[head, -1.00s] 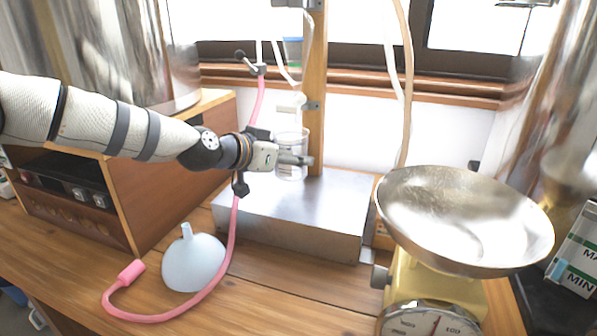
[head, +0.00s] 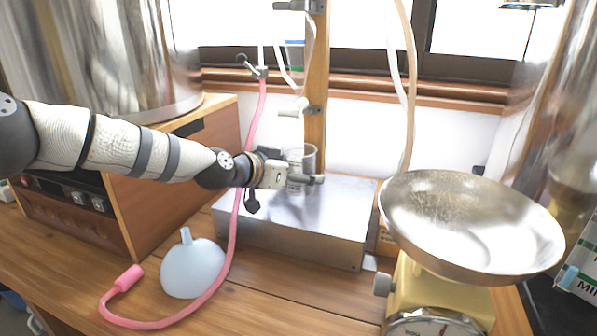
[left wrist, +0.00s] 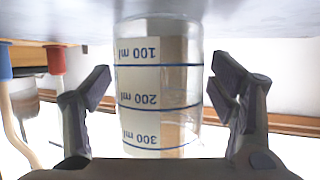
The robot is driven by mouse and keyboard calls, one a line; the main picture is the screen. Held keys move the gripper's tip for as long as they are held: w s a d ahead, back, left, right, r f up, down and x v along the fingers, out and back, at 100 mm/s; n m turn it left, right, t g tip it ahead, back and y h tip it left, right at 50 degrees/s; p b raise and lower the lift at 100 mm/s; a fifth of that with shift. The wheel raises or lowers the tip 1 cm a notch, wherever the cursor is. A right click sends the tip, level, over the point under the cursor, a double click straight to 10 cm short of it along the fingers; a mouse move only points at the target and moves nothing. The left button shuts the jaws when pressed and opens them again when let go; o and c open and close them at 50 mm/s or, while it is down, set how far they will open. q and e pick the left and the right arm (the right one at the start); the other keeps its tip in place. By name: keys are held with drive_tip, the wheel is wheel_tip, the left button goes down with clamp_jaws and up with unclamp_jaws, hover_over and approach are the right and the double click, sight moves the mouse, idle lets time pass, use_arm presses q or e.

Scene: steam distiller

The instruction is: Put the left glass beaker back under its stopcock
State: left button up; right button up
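The clear glass beaker (head: 302,157) stands upright at the back of the grey metal base (head: 290,235), in front of the wooden post and below a white stopcock (head: 292,108). In the left wrist view the beaker (left wrist: 158,85) shows its white scale, with its bottom end against the metal at the top of the picture. My left gripper (head: 303,181) is at the beaker's lower part. Its fingers (left wrist: 160,88) are spread on either side of the glass and do not look clamped on it. My right gripper is out of view.
A scale with a metal pan (head: 470,225) stands at the right. A wooden post (head: 316,130) rises behind the base. The base's front is clear.

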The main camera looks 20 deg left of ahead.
use_arm(q)
drive_tip(key=shift+r, duration=0.3)
drive_tip(key=p+v, duration=0.1)
drive_tip(key=v, duration=0.2)
drive_tip(key=p+v, duration=0.1)
drive_tip(key=v, duration=0.3)
drive_tip(key=p+v, duration=0.1)
drive_tip(key=v, duration=0.3)
drive_tip(key=shift+r, duration=0.3)
drive_tip(key=shift+s+a, duration=0.1)
drive_tip(key=shift+s, duration=0.25)
drive_tip(key=shift+s+f, duration=0.1)
drive_tip(key=shift+f, duration=0.15)
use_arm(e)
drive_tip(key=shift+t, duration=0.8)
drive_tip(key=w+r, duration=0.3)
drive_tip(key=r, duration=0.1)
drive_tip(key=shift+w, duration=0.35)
